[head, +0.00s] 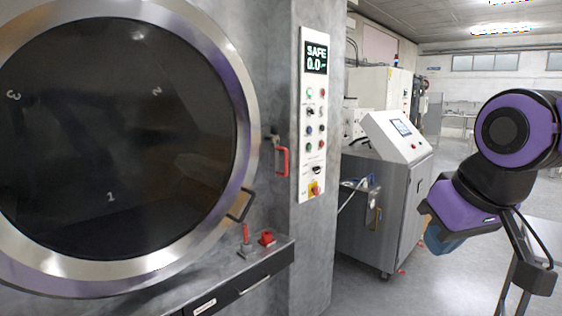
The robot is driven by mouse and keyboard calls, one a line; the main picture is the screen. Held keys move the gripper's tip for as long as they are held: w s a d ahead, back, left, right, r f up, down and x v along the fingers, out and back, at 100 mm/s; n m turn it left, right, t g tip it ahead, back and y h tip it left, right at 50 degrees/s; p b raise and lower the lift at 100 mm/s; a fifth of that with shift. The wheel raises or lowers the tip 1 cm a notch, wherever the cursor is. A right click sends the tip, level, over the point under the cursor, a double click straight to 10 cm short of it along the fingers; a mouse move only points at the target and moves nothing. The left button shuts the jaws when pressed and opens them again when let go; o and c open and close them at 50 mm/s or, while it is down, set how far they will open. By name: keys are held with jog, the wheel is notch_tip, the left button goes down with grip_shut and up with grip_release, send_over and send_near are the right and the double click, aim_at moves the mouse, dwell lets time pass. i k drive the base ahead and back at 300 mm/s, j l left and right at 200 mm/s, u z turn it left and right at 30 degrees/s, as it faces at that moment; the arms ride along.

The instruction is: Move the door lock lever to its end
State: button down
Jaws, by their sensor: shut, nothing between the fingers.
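The round door (120,130) of the washer is closed, with a dark window in a broad metal ring. A dark handle (240,206) sits at its lower right rim. Just right of the ring, a red-gripped lever (282,161) is mounted on the grey wall by a dark bracket. A small upright red lever (246,235) stands on the ledge below. No label shows which of the two is the door lock lever. My arm is at the far right, well away from both. My gripper's fingers cannot be made out.
A red knob (266,238) sits on the ledge (220,274) beside the small lever. A white control panel (313,110) reads SAFE, with buttons and a red-yellow switch (314,189). A grey cabinet (375,215) stands behind on the right. Open floor lies between it and my arm.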

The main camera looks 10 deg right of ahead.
aim_at(275, 139)
jog(key=i+j+z, duration=0.1)
jog(key=i, duration=1.15)
